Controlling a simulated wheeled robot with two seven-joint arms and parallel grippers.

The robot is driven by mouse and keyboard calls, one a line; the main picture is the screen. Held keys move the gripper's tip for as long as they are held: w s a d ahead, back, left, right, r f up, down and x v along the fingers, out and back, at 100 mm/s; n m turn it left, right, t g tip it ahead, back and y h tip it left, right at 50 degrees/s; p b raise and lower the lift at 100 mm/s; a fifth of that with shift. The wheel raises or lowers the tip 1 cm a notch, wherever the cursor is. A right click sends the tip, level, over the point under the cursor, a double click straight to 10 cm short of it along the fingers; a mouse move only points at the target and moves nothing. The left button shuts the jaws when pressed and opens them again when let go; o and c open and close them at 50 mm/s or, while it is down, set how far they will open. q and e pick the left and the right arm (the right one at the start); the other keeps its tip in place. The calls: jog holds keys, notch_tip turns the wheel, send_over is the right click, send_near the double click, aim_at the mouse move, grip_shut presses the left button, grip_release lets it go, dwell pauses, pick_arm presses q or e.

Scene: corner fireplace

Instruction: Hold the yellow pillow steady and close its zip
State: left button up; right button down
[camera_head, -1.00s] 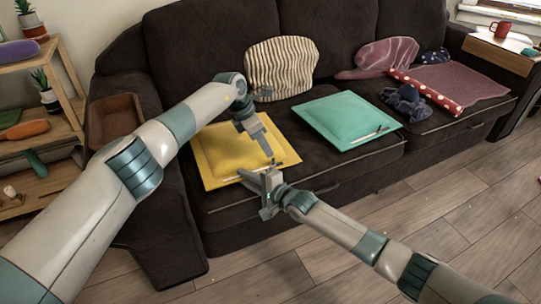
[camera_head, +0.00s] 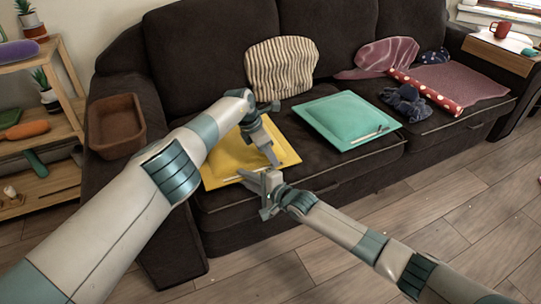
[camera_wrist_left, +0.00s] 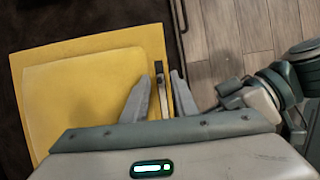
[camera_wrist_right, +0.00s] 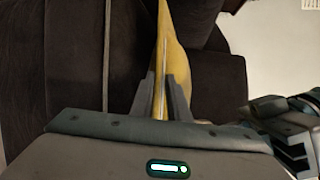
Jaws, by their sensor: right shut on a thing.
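The yellow pillow (camera_head: 228,162) lies flat on the left seat of the dark sofa, its zip along the near edge. It also shows in the left wrist view (camera_wrist_left: 75,95) and edge-on in the right wrist view (camera_wrist_right: 173,60). My right gripper (camera_head: 250,178) is shut on the pillow's near edge. My left gripper (camera_head: 277,163) is over the near right part of that edge. In the left wrist view its fingers are apart, with the small zip pull (camera_wrist_left: 160,85) between them, and I see no finger touching it. My left forearm hides part of the pillow in the head view.
A green pillow (camera_head: 345,118) lies to the right on the sofa. A striped cushion (camera_head: 280,68) leans on the backrest. A brown tray (camera_head: 116,126) sits on the left armrest. Shelves with plants stand at the left. The floor in front is clear.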

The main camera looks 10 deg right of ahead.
pick_arm(q)
grip_shut()
dwell(1.3)
